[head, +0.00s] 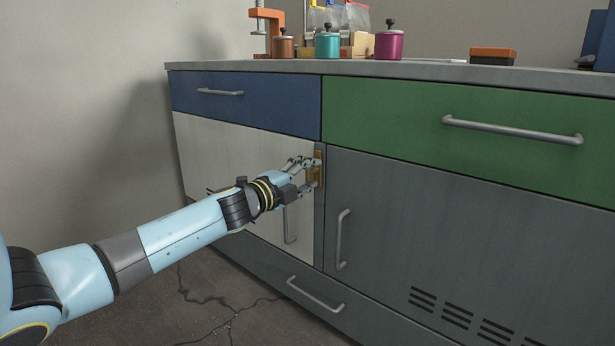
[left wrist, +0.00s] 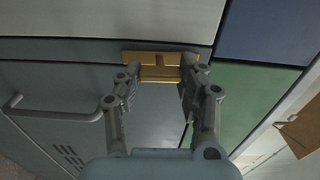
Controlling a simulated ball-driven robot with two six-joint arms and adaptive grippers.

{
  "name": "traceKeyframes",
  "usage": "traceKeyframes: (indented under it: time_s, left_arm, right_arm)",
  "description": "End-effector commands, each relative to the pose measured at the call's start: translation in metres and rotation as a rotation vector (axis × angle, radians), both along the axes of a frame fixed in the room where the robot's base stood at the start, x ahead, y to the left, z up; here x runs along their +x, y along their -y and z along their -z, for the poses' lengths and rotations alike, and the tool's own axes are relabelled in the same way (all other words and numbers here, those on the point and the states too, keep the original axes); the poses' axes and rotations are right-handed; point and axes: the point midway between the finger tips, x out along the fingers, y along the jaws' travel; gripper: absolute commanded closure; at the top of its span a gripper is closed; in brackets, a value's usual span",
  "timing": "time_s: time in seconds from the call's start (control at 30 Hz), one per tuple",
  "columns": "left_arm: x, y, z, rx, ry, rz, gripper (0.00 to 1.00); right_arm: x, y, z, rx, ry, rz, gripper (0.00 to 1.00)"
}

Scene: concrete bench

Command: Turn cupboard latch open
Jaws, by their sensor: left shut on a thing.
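A brass latch (head: 317,157) sits on the grey strip between the pale left cupboard door (head: 225,150) and the dark grey right door (head: 420,210). In the left wrist view the latch (left wrist: 160,58) shows as a flat brass plate with a bar across it. My left gripper (head: 307,174) reaches it from the left and is shut on the latch. In the left wrist view its two fingers (left wrist: 160,75) stand on either side of the brass bar. The fingers hide part of the latch, and its exact angle is hard to tell. Both doors look closed. My right gripper is not in view.
A blue drawer (head: 260,105) and a green drawer (head: 410,115) sit above the doors. Bar handles stick out near the latch, on the pale door (head: 290,226) and the grey door (head: 340,240). Canisters (head: 389,44) and a clamp (head: 267,20) stand on the bench top.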

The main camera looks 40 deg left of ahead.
Motion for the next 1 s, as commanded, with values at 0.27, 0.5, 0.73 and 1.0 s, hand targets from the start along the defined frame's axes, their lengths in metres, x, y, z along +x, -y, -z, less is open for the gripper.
traceKeyframes:
  time_s: [0.27,0.5,0.73,1.0]
  left_arm:
    - [-0.0013,0.0003,0.0033,0.046,-0.001,0.000,0.93]
    - [-0.0013,0.0002,0.0034,0.050,-0.001,0.000,0.93]
    - [-0.0013,0.0001,0.0034,0.049,-0.001,0.000,0.49]
    - [-0.0006,0.0000,0.0015,0.048,0.002,0.000,0.37]
  right_arm:
    - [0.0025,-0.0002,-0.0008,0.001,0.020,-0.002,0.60]
    - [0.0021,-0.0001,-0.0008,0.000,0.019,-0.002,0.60]
    - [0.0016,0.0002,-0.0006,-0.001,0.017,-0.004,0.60]
    - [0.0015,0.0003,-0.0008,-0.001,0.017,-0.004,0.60]
